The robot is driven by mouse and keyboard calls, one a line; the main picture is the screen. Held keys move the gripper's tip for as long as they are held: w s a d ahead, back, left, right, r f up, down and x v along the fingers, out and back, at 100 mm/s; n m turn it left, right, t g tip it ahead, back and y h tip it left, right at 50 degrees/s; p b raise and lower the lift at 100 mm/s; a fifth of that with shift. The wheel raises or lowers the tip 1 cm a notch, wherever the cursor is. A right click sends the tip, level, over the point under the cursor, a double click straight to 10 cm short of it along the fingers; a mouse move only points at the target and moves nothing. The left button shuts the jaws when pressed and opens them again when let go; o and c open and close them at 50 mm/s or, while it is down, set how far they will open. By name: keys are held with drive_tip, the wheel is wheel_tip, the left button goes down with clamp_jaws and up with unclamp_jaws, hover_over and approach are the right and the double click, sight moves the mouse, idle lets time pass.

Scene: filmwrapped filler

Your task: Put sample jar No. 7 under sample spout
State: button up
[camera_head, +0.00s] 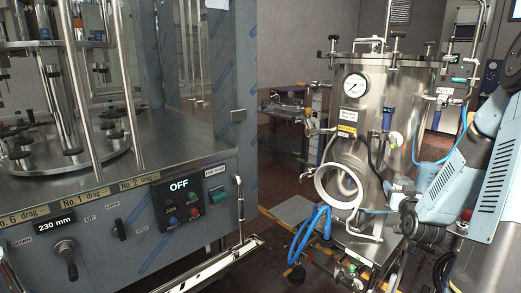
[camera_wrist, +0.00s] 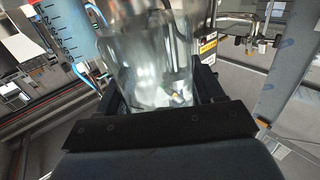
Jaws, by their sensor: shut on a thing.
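A clear glass jar (camera_wrist: 145,65) stands between the two dark fingers of my gripper (camera_wrist: 158,98) in the wrist view, and the fingers are shut on it. No number can be read on the jar. My gripper and the jar cannot be made out clearly there. Small taps and pipes stick out from the tank's left side, but I cannot tell which is the sample spout.
A round white-rimmed port (camera_head: 322,183) is low on the tank's front. Blue hoses (camera_head: 312,235) hang below it. A filling machine (camera_head: 150,200) with a control panel (camera_head: 180,205) fills the left. A blue graduated part (camera_wrist: 65,35) is close to the jar's left in the wrist view.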

drive_tip(key=w+a+f+n+y, duration=0.15)
drive_tip(key=w+a+f, duration=0.25)
drive_tip(key=a+f, duration=0.65)
drive_tip(key=w+a+f+n+y, duration=0.1)
drive_tip(key=w+a+f+y, duration=0.15)
drive_tip(key=a+f, duration=0.8)
drive_tip(key=s+a+f, duration=0.2)
drive_tip(key=s+f, duration=0.3)
drive_tip(key=shift+s+f, duration=0.2)
drive_tip(key=shift+f, duration=0.1)
drive_tip(key=shift+d, duration=0.1)
